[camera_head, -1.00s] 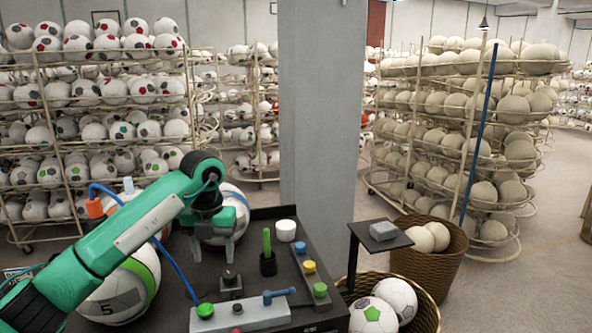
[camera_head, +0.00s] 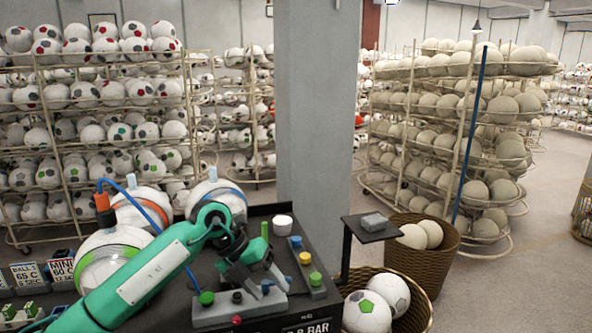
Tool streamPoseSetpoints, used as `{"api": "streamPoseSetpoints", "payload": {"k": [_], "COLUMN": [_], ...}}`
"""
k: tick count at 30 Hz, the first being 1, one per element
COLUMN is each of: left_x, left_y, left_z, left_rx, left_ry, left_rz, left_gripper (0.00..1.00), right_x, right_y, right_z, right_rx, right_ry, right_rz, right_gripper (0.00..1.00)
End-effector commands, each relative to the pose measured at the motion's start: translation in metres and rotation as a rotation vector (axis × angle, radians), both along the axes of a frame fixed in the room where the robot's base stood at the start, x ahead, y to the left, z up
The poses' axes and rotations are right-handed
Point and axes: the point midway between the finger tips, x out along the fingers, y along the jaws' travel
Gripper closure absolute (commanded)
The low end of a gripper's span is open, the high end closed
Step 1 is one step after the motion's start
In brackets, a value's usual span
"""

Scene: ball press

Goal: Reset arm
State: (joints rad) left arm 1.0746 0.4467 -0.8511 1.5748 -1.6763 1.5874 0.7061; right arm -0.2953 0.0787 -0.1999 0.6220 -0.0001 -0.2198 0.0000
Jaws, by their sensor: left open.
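My left arm comes in from the lower left. Its gripper (camera_head: 262,286) is open, with its dark fingers low over the work table, just above the grey control box (camera_head: 212,314). I see nothing held between the fingers. The box carries a green button (camera_head: 206,298) and a red one (camera_head: 237,297). A blue-handled lever (camera_head: 266,286) is partly hidden by the fingers. My right gripper is not in view.
A button strip (camera_head: 306,268) and white cup (camera_head: 282,225) are on the table (camera_head: 262,212). Ball baskets (camera_head: 422,287) stand right, ball racks (camera_head: 100,120) behind. A pillar (camera_head: 315,120) rises behind the table.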

Motion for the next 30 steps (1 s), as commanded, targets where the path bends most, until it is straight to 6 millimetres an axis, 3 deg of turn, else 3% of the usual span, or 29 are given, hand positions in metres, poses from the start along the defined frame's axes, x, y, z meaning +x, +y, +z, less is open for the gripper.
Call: {"api": "streamPoseSetpoints", "payload": {"k": [3,7,10,14,17,22,26,30], "left_x": [-0.022,-0.048,-0.062,-0.071,-0.071,-0.061,-0.052,-0.048], "left_y": [-0.042,-0.084,-0.102,-0.108,-0.098,-0.059,-0.018,0.031], "left_z": [-0.004,0.010,0.029,0.055,0.072,0.081,0.068,0.032], "left_rx": [-0.230,-0.549,-0.791,-1.085,-1.289,-1.574,-1.726,-1.809], "left_ry": [0.013,0.030,0.050,0.082,0.111,0.170,0.225,0.293], "left_rz": [-0.035,-0.030,0.017,0.135,0.266,0.571,0.859,1.213], "left_gripper": [0.43,0.43,0.43,0.43,0.43,0.43,0.43,0.43], "right_x": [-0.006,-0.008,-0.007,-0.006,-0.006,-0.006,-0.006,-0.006], "right_y": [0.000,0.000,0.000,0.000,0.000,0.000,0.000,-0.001], "right_z": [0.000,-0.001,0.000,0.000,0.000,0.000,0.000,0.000], "right_rx": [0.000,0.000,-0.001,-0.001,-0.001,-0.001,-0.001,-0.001], "right_ry": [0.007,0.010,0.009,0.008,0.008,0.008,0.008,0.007], "right_rz": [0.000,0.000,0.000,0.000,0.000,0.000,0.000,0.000], "right_gripper": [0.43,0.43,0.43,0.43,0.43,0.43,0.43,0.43]}}
